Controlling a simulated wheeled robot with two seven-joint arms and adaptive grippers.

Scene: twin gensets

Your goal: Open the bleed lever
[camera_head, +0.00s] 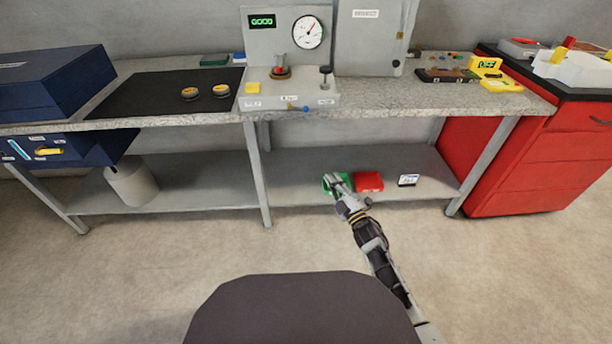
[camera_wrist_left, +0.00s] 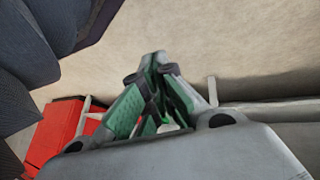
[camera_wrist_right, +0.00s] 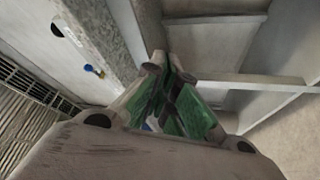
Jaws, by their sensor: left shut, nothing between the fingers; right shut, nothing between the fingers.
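A grey test stand (camera_head: 290,95) on the bench has a small blue-tipped lever (camera_head: 306,109) on its front face, beside a yellowish fitting; I cannot read its label. In the right wrist view the blue tip (camera_wrist_right: 88,68) shows left of the fingers, apart from them. My right gripper (camera_head: 333,183) is shut and empty, in front of the bench, and appears below the lever in the head view. It also shows in the right wrist view (camera_wrist_right: 163,62). My left gripper (camera_wrist_left: 160,66) is shut and empty in the left wrist view, outside the head view.
The stand carries a round gauge (camera_head: 308,32) and a green display (camera_head: 262,21). A red box (camera_head: 369,182) and a small white-faced box (camera_head: 408,180) lie on the lower shelf (camera_head: 225,190). A red cabinet (camera_head: 530,155) stands right. The floor in front is clear.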

